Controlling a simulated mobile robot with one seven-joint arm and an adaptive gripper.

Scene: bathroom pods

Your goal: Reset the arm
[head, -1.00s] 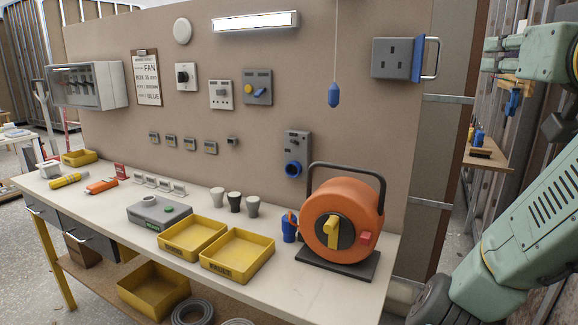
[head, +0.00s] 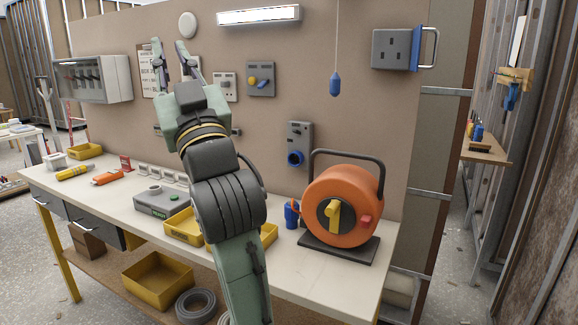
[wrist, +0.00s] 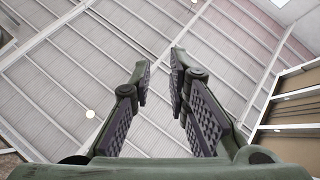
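My arm rises in the middle of the head view, in front of the bench. My gripper (head: 170,48) is at its top, pointing upward in front of the wall panel. In the wrist view my gripper (wrist: 160,62) shows two dark, ridged fingers with a clear gap between them and nothing held. My arm hides part of the yellow trays and the middle of the panel.
The bench (head: 325,285) holds an orange cable reel (head: 345,195), a blue item (head: 291,214), a grey box (head: 160,202) and yellow trays (head: 184,228). A socket with a blue-edged cover (head: 396,50) and a blue pull cord (head: 335,84) are on the right. Open floor lies right of the bench.

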